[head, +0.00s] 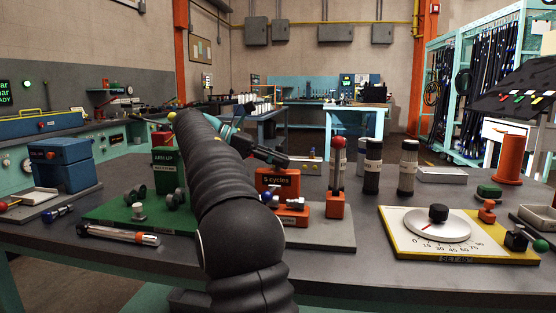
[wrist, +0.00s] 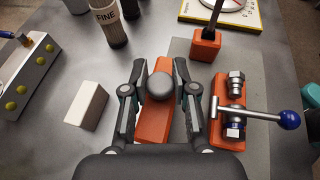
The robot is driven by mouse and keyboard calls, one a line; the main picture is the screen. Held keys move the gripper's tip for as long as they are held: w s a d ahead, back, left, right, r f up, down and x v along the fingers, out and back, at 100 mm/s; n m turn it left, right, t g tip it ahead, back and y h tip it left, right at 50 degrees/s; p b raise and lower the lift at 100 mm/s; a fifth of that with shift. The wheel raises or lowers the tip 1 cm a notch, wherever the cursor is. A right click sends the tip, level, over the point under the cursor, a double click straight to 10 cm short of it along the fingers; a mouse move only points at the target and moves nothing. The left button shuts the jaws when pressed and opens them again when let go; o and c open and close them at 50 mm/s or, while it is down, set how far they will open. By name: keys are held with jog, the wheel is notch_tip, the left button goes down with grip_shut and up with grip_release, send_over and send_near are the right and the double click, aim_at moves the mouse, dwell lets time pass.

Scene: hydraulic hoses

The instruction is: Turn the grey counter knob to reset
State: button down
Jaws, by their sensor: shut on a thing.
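The counter is an orange box with a dark "5 cycles" display (head: 278,182), standing mid-table in the head view. In the wrist view its orange body (wrist: 160,130) lies below my gripper. The round grey knob (wrist: 160,86) sits between the two fingers of my gripper (wrist: 161,88), which is shut on it from left and right. In the head view my gripper (head: 272,157) reaches over the counter from the left, and I cannot make out the knob there. The knob shows no mark that tells its turn.
Beside the counter is an orange vise block with metal fittings and a blue-balled T-handle (wrist: 289,119). A red-topped lever (head: 338,160) and dark cylinders (head: 373,166) stand to its right. A white block (wrist: 87,105) lies left. A yellow dial plate (head: 400,240) is farther right.

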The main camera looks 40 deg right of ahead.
jog(key=c, duration=0.9)
grip_release()
jog(key=shift+n+t, duration=0.3)
